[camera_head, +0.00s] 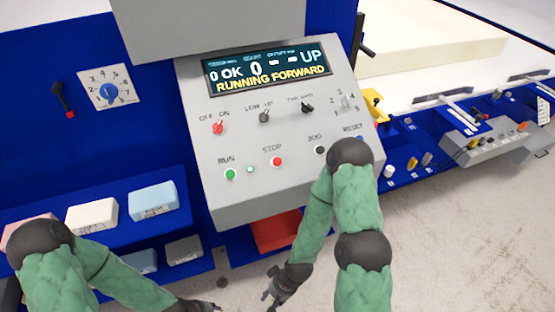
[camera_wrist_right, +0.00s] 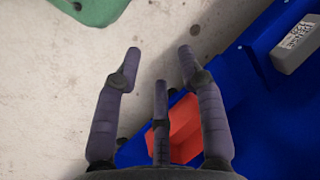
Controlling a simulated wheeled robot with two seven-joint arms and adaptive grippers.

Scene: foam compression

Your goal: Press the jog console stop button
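The grey jog console (camera_head: 240,195) stands tilted on the blue machine. Its red stop button (camera_head: 277,161) sits under the label STOP, between the green run button (camera_head: 230,174) and the black jog button (camera_head: 320,149). The display (camera_head: 268,68) reads RUNNING FORWARD. My right gripper (camera_head: 268,297) hangs low in front of the console, below the stop button and apart from it. In the right wrist view its fingers (camera_wrist_right: 160,75) are spread and empty, over the floor and a red bin (camera_wrist_right: 186,128). My left gripper (camera_head: 215,308) is at the bottom edge, mostly cut off.
Foam blocks (camera_head: 153,200) lie on a blue shelf at the left. A red bin (camera_head: 277,232) is under the console. A dial (camera_head: 108,93) and red-tipped lever (camera_head: 64,98) are on the blue panel. Grey floor (camera_head: 470,220) is clear at the right.

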